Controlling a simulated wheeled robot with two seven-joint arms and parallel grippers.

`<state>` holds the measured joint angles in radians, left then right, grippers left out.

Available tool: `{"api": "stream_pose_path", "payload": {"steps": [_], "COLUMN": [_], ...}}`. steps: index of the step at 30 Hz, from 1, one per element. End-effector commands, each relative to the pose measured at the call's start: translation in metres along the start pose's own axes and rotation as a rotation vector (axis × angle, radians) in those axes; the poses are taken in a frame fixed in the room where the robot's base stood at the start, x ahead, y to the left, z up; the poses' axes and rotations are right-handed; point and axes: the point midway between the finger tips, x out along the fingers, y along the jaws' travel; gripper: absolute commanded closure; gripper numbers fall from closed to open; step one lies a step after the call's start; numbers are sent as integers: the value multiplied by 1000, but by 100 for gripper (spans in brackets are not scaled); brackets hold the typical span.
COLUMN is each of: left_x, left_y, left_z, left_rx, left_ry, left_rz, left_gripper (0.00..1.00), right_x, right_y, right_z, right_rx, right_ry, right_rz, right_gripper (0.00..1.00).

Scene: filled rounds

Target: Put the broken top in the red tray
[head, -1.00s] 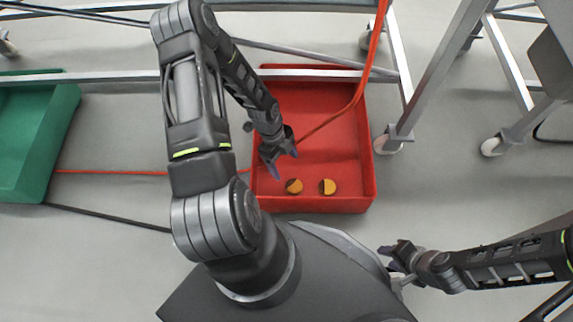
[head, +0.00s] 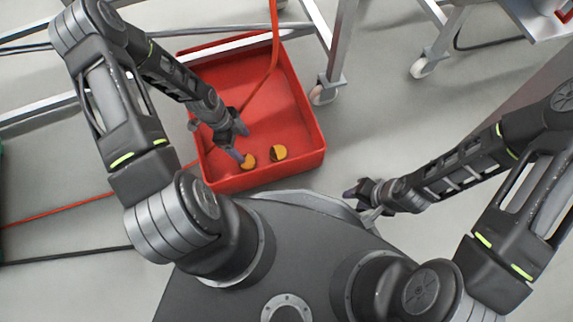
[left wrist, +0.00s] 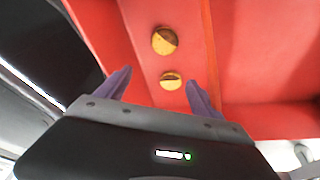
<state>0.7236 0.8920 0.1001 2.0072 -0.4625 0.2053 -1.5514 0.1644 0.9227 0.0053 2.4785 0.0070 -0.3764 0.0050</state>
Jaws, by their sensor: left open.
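Two small round yellow-orange tops, each with a dark part, lie apart on the floor of the red tray (head: 310,160). One top (head: 249,161) is close to my left gripper, and the other top (head: 279,153) lies to its right. My left gripper (head: 241,143) is open and empty above the tray. In the left wrist view the nearer top (left wrist: 171,81) shows between the purple fingers, and the farther top (left wrist: 165,40) shows beyond them. My right gripper (head: 358,198) is outside the tray, to its lower right; its jaw opening is unclear.
A metal frame with a wheel (head: 322,94) stands right of the tray, and its rail crosses the tray's far part. A red cable (head: 272,65) hangs across the tray. Another wheeled stand (head: 424,67) is at upper right. Bare floor lies right of the tray.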

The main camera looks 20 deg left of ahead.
Motion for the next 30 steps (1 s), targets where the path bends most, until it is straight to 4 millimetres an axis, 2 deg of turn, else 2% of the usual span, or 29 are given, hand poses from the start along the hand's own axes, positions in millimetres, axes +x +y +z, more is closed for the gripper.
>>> {"api": "stream_pose_path", "payload": {"steps": [1, 6, 9, 12, 15, 19, 23, 30], "left_x": [4, 14, 17, 17, 16, 13, 12, 12], "left_y": [4, 30, 54, 79, 100, 115, 118, 118], "left_z": [-21, -94, -130, -155, -168, -174, -175, -175], "left_rx": [-72, -484, -776, -1052, -1280, -1463, -1519, -1517], "left_ry": [18, 75, 93, 96, 92, 88, 88, 88], "left_rz": [-1, -2, 6, 7, 0, -14, -20, -19], "left_gripper": [23, 23, 23, 23, 23, 23, 23, 23], "right_x": [0, 0, 0, 0, 0, 0, 0, 0], "right_y": [0, 0, 0, 0, 0, 0, 0, 0], "right_z": [0, 0, 0, 0, 0, 0, 0, 0], "right_rx": [0, 0, 0, 0, 0, 0, 0, 0], "right_ry": [0, 0, 0, 0, 0, 0, 0, 0], "right_rz": [0, 0, 0, 0, 0, 0, 0, 0], "right_gripper": [64, 64, 64, 64, 64, 64, 64, 64]}}
